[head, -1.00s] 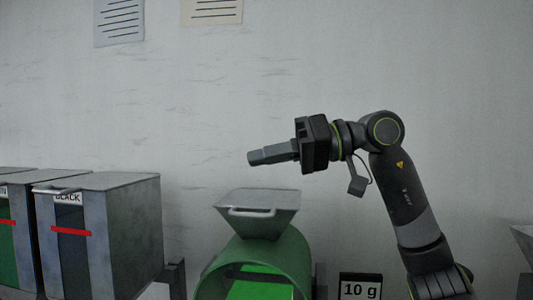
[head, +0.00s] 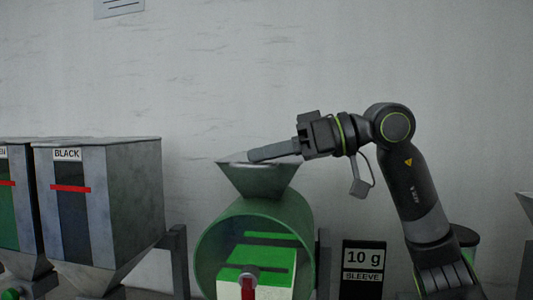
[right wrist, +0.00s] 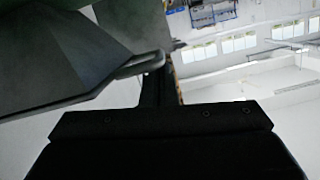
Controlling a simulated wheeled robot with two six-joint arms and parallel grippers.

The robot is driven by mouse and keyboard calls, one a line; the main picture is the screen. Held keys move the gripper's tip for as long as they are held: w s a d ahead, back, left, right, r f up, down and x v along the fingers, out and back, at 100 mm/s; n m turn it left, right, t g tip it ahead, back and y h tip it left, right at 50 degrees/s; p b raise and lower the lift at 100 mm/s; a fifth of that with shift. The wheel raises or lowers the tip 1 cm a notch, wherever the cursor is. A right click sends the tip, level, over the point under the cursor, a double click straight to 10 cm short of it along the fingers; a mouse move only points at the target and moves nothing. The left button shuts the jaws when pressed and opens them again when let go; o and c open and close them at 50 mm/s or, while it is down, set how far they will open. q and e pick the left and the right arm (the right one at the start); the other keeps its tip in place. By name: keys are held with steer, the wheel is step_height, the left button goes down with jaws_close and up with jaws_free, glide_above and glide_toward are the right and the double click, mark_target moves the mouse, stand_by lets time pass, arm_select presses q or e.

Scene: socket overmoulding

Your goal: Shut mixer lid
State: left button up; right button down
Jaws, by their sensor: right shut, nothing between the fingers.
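The mixer is a green drum (head: 211,250) with a grey tapered hopper (head: 258,182) on top. The hopper's flat lid (head: 232,163) shows almost edge-on in the head view and looks level. My right gripper (head: 250,156) is shut and empty, its fingers lying along the top of the hopper at the lid. I cannot tell whether they touch it. In the right wrist view, the grey hopper (right wrist: 60,60) and a bar handle (right wrist: 138,66) are close beside my right fingers (right wrist: 153,90). My left gripper is out of view.
Grey material bins, one labelled BLACK (head: 130,200), stand on the left. A green-and-white block (head: 270,260) with a red part shows at the drum's front.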

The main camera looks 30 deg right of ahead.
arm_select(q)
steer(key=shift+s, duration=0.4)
arm_select(e)
steer(key=shift+f, duration=0.15)
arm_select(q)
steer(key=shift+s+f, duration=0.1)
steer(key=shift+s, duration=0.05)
arm_select(e)
steer(key=shift+d, duration=0.1)
